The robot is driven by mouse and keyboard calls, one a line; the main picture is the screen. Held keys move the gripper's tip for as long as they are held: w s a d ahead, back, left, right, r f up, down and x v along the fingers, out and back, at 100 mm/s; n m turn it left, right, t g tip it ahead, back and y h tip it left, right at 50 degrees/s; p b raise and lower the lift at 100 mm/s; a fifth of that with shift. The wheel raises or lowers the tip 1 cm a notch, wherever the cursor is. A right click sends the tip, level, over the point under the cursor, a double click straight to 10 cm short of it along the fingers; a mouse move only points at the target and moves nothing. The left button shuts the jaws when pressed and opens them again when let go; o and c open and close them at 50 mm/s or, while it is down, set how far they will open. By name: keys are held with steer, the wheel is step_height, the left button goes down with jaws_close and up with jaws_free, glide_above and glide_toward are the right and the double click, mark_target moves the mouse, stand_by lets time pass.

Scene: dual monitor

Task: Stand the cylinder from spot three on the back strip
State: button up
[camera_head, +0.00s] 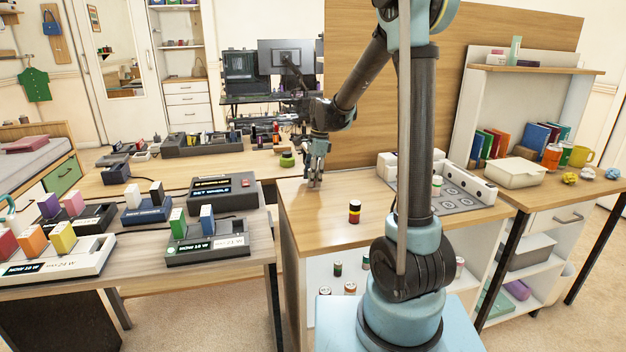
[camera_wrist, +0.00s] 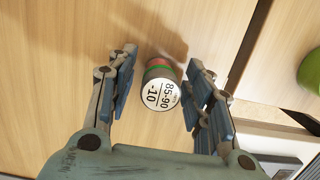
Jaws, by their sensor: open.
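My gripper (camera_head: 315,182) points down over the left back part of the wooden counter (camera_head: 318,222). In the wrist view its fingers (camera_wrist: 161,60) are open. A short cylinder (camera_wrist: 161,90) with a white top label reading "85-90 -10" and red and green bands is between the fingers, with gaps on both sides. Another cylinder (camera_head: 354,212), dark with red and yellow bands, stands nearer the front of the counter. I cannot tell which marking is spot three or the back strip.
A grey tray (camera_head: 462,207) with round marks and white blocks lies right on the counter, partly behind my arm. A green round object (camera_head: 287,160) sits on the desk behind; it also shows in the wrist view (camera_wrist: 311,72). Several small cylinders stand on the shelf below.

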step_height(320, 180, up, 12)
steer(key=d, duration=0.1)
steer(key=shift+w+d+f, duration=0.15)
steer(key=shift+w+d, duration=0.05)
steer(key=shift+d, duration=0.2)
